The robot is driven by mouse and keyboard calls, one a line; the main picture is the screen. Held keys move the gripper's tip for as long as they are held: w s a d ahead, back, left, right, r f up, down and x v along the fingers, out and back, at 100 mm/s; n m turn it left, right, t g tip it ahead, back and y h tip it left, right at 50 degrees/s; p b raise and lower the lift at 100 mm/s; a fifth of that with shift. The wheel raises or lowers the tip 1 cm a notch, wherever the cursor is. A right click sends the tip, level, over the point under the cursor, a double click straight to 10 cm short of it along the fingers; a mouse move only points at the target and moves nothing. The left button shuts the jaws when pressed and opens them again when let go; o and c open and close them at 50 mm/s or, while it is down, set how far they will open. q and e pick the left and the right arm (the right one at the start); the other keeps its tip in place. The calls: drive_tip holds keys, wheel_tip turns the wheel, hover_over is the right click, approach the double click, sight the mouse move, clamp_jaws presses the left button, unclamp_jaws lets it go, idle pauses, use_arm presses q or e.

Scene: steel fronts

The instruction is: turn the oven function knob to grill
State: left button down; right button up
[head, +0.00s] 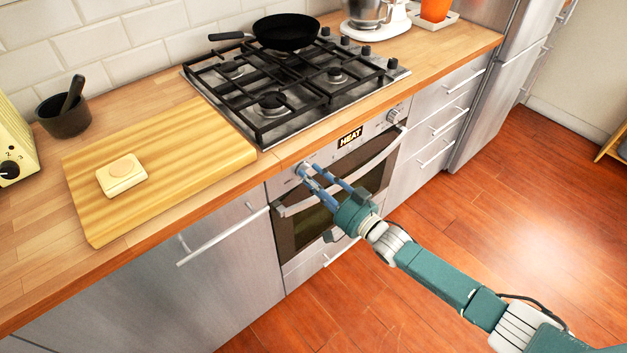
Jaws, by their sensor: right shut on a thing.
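The oven (343,188) is a steel front with a dark glass door, set under the hob. Its control panel has a small display (350,137) that reads HEAT. One round knob (394,116) is at the panel's right end, apart from my gripper. My right gripper (304,169) reaches in from the lower right and is shut on the oven's left knob at the panel's left end. The blue fingers mostly cover that knob, so its pointer and any marks cannot be read. My left gripper is not in view.
The oven door handle (385,153) runs below the panel, close to my right gripper. A hob (280,90) with a black pan (287,32) is above. A wooden board (190,150) with butter-like block (122,174) lies left. The floor in front is clear.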

drive_tip(key=shift+o, duration=0.2)
drive_tip(key=m, duration=0.2)
drive_tip(key=m+b, duration=0.1)
drive_tip(key=f+m+b, duration=0.1)
drive_tip(key=m, duration=0.1)
drive_tip(key=shift+s+a+m, duration=0.2)
drive_tip(key=shift+s+m, duration=0.05)
drive_tip(key=shift+m, duration=0.05)
drive_tip(key=shift+r, duration=0.1)
drive_tip(key=shift+c, duration=0.2)
drive_tip(key=o, duration=1.2)
drive_tip(key=shift+c, duration=0.2)
drive_tip(key=shift+a+r, duration=0.1)
drive_tip(key=shift+r, duration=0.1)
drive_tip(key=v, duration=1.2)
drive_tip(key=shift+f, duration=0.1)
